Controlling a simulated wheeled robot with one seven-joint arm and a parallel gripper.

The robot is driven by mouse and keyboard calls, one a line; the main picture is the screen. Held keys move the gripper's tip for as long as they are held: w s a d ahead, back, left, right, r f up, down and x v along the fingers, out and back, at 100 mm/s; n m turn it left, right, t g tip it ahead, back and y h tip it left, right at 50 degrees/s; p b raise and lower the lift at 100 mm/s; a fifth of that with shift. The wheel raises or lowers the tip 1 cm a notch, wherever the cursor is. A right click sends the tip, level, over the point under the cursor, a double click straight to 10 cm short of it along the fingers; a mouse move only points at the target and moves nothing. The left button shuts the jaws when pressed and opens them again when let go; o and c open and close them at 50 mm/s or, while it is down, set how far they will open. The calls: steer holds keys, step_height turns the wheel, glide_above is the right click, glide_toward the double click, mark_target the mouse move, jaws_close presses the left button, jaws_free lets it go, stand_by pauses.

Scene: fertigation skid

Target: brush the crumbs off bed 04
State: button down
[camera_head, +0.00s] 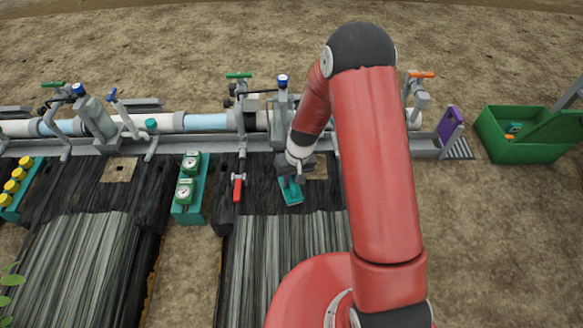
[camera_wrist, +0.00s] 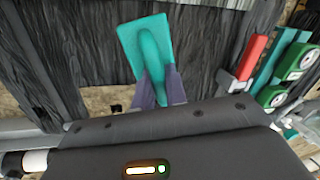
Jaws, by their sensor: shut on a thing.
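My gripper (camera_head: 291,180) is shut on a flat teal tool (camera_head: 292,192), which looks like a brush. In the wrist view, the two dark purple-grey fingers of my gripper (camera_wrist: 159,80) close on the narrow end of the teal tool (camera_wrist: 146,48), and its wide end points away. The tool is over the dark top of the middle bed (camera_head: 285,245), just in front of the pipe rail. Whether it touches the bed cannot be told. I can read no bed number, and no crumbs can be made out. My arm hides the bed's right side.
A red-handled lever (camera_head: 238,188) and a teal panel with green gauges (camera_head: 188,190) stand left of the tool. A pipe rail with valves (camera_head: 207,122) runs behind. Another bed (camera_head: 75,255) is at left. A green box (camera_head: 525,145) and purple block (camera_head: 450,125) are at right.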

steer(key=shift+r+p, duration=1.35)
steer(key=shift+r, duration=1.2)
